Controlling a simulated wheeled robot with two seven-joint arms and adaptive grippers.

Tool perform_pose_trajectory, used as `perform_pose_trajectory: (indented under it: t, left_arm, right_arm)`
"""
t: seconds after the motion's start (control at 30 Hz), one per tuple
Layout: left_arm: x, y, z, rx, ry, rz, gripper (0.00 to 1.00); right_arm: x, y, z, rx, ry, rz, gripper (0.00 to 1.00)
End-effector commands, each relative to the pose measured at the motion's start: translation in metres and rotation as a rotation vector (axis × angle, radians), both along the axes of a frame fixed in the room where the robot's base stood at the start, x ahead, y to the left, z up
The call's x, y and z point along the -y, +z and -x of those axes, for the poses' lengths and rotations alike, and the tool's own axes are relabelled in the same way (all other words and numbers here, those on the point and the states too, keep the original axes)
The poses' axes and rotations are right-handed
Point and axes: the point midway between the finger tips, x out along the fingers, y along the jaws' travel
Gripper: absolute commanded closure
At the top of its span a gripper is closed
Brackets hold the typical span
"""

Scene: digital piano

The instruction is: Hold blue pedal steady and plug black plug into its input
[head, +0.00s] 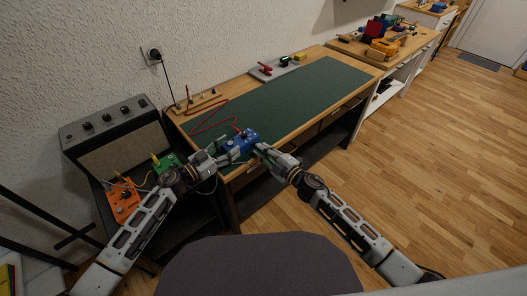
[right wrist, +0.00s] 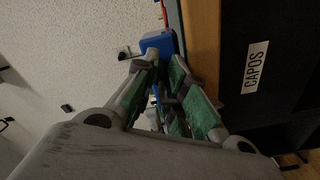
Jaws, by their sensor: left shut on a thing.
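The blue pedal (head: 240,143) sits at the near-left edge of the desk's green mat, with a red cable at its far side. It also shows beyond the right fingertips in the right wrist view (right wrist: 160,42). My left gripper (head: 222,153) is shut at the pedal's left side; a thin pale cable loop hangs below it. The black plug seems to be in its jaws, but the fingers hide it. My right gripper (head: 262,150) is at the pedal's right side. Its fingertips (right wrist: 166,62) are at the pedal; whether they clamp it is unclear.
An orange pedal (head: 122,201) and a green pedal (head: 167,163) stand at left, near an amplifier (head: 121,136). The green mat (head: 310,98) is clear towards the right. A grey tray (head: 281,67) lies at the back. A grey chair (head: 260,266) stands in front.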

Motion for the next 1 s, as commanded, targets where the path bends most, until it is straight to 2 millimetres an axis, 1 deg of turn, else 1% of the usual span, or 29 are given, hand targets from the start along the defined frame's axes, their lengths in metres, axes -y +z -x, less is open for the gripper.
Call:
perform_pose_trajectory:
  t: [0.03,0.1,0.53,1.0]
  left_arm:
    - [0.001,0.000,0.000,0.000,-0.001,0.000,0.82]
    - [0.000,0.000,0.000,0.001,-0.001,-0.001,0.82]
    - [0.000,0.000,0.000,0.002,0.001,-0.001,0.82]
    - [0.000,0.000,0.000,0.001,0.001,-0.001,0.82]
  right_arm:
    - [-0.001,-0.001,0.001,-0.002,0.001,0.000,0.75]
    - [-0.001,-0.002,0.001,-0.003,0.002,0.001,0.68]
    - [0.001,-0.004,0.004,-0.007,0.003,0.002,0.68]
    - [0.014,-0.003,0.018,-0.005,0.001,0.003,0.68]
